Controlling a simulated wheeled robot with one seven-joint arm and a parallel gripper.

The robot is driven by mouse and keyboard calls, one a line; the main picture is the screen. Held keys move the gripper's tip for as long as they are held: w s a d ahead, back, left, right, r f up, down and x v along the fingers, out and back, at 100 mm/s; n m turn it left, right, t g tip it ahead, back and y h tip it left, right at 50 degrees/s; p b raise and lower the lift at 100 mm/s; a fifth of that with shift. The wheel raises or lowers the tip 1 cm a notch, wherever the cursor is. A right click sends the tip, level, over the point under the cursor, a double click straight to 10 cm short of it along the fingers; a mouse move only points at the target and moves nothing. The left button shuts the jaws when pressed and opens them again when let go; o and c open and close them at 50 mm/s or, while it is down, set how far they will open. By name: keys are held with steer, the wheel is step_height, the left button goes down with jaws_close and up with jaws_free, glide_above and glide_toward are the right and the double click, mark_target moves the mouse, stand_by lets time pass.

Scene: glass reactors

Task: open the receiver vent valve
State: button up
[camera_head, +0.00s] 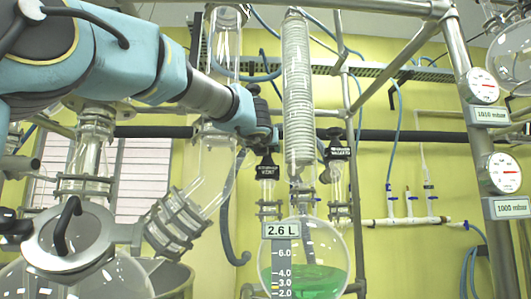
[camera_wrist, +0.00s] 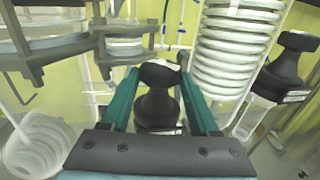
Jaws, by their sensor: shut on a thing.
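The receiver vent valve has a black knob (camera_head: 266,168) with a label ending in "VENT", on a clear glass stem left of the coiled condenser. In the wrist view its black knob (camera_wrist: 157,108) stands between the two teal fingers. My gripper (camera_head: 262,140) is at this knob from above and is shut on it; it also shows in the wrist view (camera_wrist: 160,84). The receiver flask (camera_head: 330,250) below holds green liquid, beside a 2.6 L scale. Whether the valve is turned open cannot be told.
A second black valve knob (camera_head: 338,152) stands just right of the condenser (camera_head: 298,90); it also shows in the wrist view (camera_wrist: 291,62). A large glass vessel with metal clamps (camera_head: 75,240) is at the left. Gauges (camera_head: 483,86) sit on a metal post at the right.

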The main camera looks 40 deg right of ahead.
steer(key=shift+s+d+n+t+y, duration=0.15)
steer(key=shift+n+t+y, duration=0.3)
steer(key=shift+t+y, duration=0.05)
steer(key=shift+s+d+n+t+y, duration=0.1)
steer(key=shift+d+n+t+y, duration=0.05)
steer(key=shift+n+t+y, duration=0.35)
steer(key=y+p, duration=0.1)
steer(key=n+t+y, duration=0.1)
steer(key=n+t+y+p, duration=0.1)
steer(key=shift+s+d+r+n+p, duration=0.15)
steer(key=shift+d+r+n+p, duration=0.1)
steer(key=shift+p, duration=0.1)
steer(key=n+t+y+p, duration=0.1)
steer(key=n+y+p, duration=0.1)
steer(key=y+p, duration=0.2)
steer(key=shift+d+n+t, duration=0.1)
steer(key=shift+n+t, duration=0.2)
steer(key=shift+t, duration=0.1)
steer(key=shift+f+n+y+p, duration=0.1)
steer(key=shift+n+y+p, duration=0.4)
steer(key=shift+y+p, duration=0.4)
steer(key=shift+f, duration=0.1)
steer(key=o, duration=1.4)
steer(key=shift+f, duration=0.1)
